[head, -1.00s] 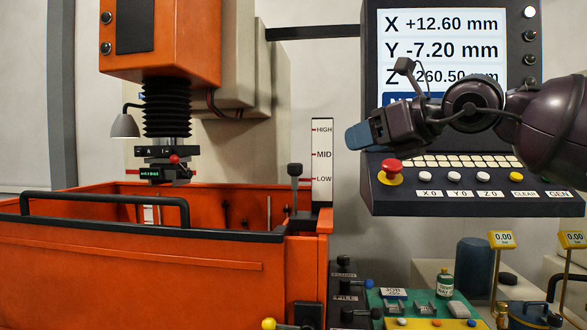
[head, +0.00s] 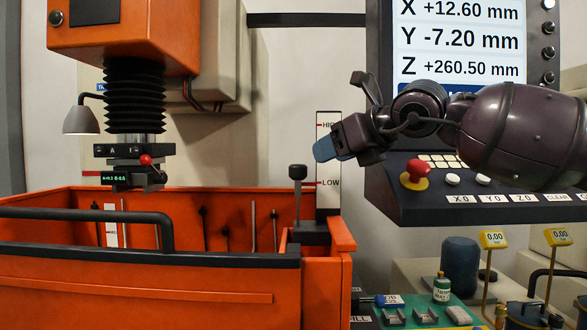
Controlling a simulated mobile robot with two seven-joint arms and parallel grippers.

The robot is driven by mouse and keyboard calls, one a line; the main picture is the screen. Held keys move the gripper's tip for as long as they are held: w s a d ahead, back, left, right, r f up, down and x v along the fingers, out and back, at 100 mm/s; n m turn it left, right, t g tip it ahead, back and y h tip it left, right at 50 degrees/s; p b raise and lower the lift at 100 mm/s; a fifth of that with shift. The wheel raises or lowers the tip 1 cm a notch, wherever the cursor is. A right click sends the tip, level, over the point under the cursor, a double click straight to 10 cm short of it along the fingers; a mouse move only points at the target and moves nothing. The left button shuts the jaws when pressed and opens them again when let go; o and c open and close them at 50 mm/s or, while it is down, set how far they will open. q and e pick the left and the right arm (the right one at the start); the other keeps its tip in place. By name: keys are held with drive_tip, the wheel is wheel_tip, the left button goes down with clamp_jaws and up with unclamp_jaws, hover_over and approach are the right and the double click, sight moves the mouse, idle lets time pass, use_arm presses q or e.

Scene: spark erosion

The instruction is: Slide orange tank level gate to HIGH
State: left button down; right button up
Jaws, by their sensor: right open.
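The orange tank (head: 130,270) stands at the left with its top open. At its right end is the level gate, a dark stem with a black knob (head: 298,172) on top. The knob is a little above the LOW mark in the picture. A white level scale (head: 328,195) stands just behind and right of it. My right gripper (head: 326,148) comes in from the right, with its blue fingertip in front of the scale. It is open, above and right of the knob, apart from it. It hides MID and part of HIGH. My left gripper is not in view.
The control panel (head: 420,208) with a red stop button (head: 415,174) is behind my right arm. The machine head with a tool holder (head: 135,165) hangs over the tank. A lamp (head: 82,120) is beside it. A green tray (head: 425,312) with small items lies lower right.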

sight(304, 166)
drive_tip(key=x, duration=1)
drive_tip(key=shift+r+p, duration=0.1)
drive_tip(key=shift+p, duration=0.3)
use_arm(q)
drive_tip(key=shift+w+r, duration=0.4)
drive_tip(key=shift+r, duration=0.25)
use_arm(e)
drive_tip(key=shift+c, duration=0.4)
